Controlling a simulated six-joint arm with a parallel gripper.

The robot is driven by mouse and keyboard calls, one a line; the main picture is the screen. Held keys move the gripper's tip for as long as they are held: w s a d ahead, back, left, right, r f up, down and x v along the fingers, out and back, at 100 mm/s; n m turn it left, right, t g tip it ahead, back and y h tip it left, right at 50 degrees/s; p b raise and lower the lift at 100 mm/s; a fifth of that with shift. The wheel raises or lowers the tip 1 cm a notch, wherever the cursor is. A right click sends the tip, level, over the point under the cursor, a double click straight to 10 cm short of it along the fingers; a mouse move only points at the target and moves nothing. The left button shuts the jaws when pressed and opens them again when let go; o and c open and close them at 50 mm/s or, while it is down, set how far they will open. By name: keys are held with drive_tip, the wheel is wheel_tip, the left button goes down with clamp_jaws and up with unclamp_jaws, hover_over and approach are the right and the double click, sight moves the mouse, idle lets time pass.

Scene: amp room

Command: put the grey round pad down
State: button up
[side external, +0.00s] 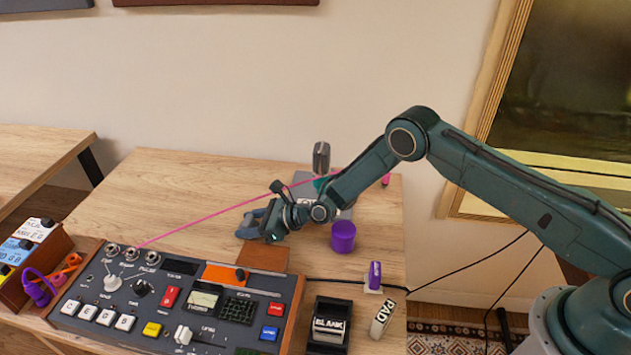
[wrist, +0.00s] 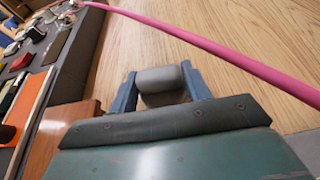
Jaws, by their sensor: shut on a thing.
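My gripper (wrist: 162,92) is shut on the grey round pad (wrist: 159,78). In the wrist view the pad sits between the two blue fingers, its rounded side showing, with wooden table top beyond it. In the side view my gripper (side external: 254,224) is low over the table, just behind the control panel and beside a flat brown board (side external: 262,259). The pad is hard to make out there among the fingers. I cannot tell whether the pad touches the table.
The control panel (side external: 135,318) fills the front left of the table (side external: 165,190). A pink cable (side external: 205,217) runs from it past my arm. A purple cylinder (side external: 343,236) stands to the right. A black BLANK box (side external: 330,322) and a white PAD block (side external: 382,318) are in front.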

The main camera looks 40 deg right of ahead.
drive_tip(key=shift+f, duration=0.1)
drive_tip(key=o, duration=1.1)
drive_tip(key=shift+s+d+r, duration=0.4)
drive_tip(key=shift+d, duration=0.05)
drive_tip(key=shift+v, duration=5.3)
